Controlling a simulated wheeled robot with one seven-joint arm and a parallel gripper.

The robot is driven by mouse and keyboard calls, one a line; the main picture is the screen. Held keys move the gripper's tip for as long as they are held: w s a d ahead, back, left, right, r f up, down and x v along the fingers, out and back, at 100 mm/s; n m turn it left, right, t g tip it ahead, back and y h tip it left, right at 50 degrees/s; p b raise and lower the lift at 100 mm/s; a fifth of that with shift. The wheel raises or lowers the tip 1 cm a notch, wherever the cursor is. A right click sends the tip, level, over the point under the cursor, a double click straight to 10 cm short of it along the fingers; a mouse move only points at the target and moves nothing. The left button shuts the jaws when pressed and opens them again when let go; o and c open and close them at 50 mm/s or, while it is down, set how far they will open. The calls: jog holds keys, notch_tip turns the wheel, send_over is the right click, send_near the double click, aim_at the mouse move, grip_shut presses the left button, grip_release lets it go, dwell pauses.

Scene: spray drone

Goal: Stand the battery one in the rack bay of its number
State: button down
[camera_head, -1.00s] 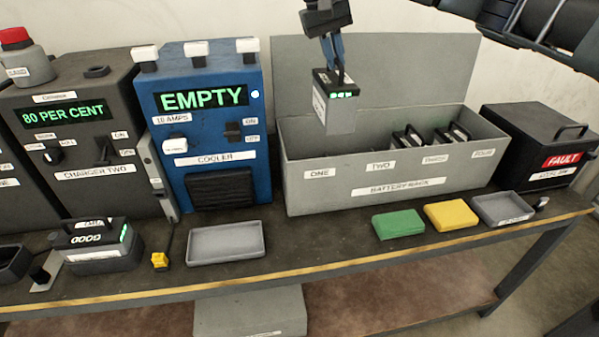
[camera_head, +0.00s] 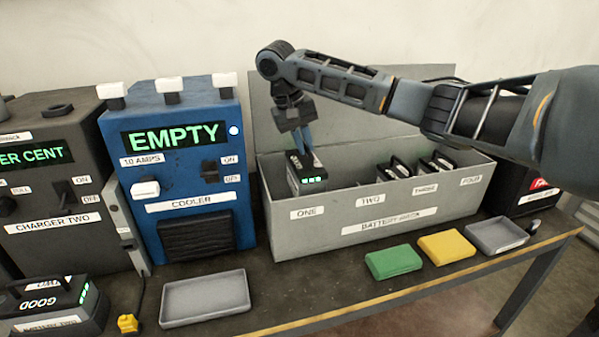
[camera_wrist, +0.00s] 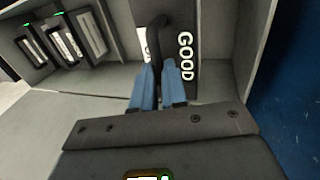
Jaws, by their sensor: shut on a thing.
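The battery (camera_head: 307,178) is a grey and black block with a handle and green lights. It is upright in the leftmost bay, above the label ONE, with its lower part hidden by the front wall of the battery rack (camera_head: 376,230). My gripper (camera_head: 309,160) is shut on its handle from above. In the wrist view the blue fingers (camera_wrist: 163,88) close on the dark handle, beside the battery's top (camera_wrist: 184,45) marked GOOD. I cannot see whether its base touches the rack floor.
Other batteries (camera_head: 398,170) stand in the bays toward THREE and FOUR. The blue cooler (camera_head: 180,170) reading EMPTY stands close on the left. A grey tray (camera_head: 205,298), a green pad (camera_head: 394,262) and a yellow pad (camera_head: 446,246) lie in front. A second battery (camera_head: 52,305) sits at far left.

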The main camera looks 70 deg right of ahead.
aim_at(304, 173)
jog(key=shift+f+p, duration=0.5)
jog(key=shift+f, duration=3.75)
jog(key=c, duration=1.6)
grip_release()
jog(key=shift+f, duration=0.2)
jog(key=o, duration=0.4)
jog(key=shift+o, duration=0.2)
jog(key=v, duration=1.2)
